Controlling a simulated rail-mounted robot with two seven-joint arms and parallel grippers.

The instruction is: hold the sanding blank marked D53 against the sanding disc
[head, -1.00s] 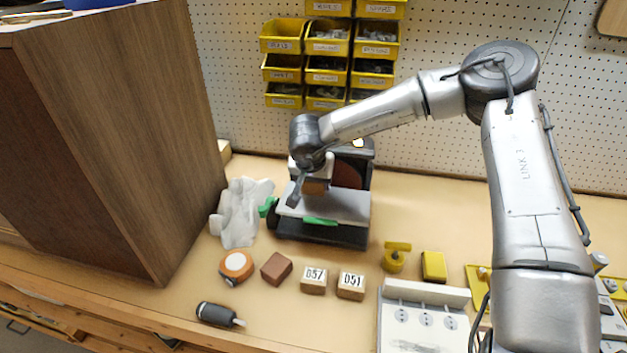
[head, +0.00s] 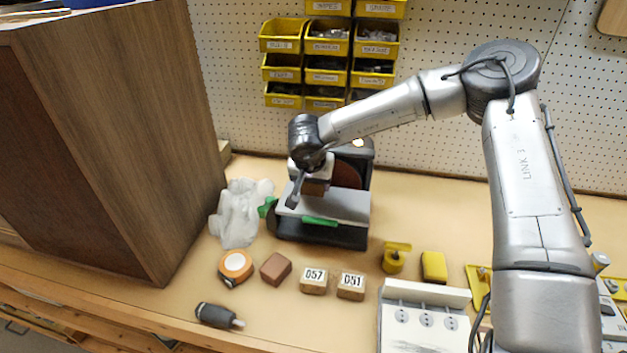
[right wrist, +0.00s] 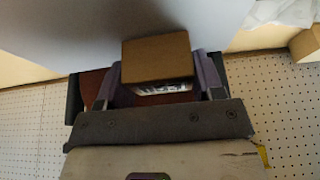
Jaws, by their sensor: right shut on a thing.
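My right gripper (head: 311,174) is over the grey table (head: 345,205) of the sander. It is shut on a brown wooden block (right wrist: 155,57), which sits between the two fingers in the right wrist view. The block's label (right wrist: 165,87) is partly hidden and I cannot read it clearly. In the head view the block (head: 315,187) shows just under the gripper, left of the reddish-brown sanding disc (head: 348,174). The disc (right wrist: 92,86) also shows behind the fingers in the right wrist view. I cannot tell whether block and disc touch. My left gripper is not in view.
A crumpled white sheet (head: 240,212) and large cabinet (head: 120,130) stand left.

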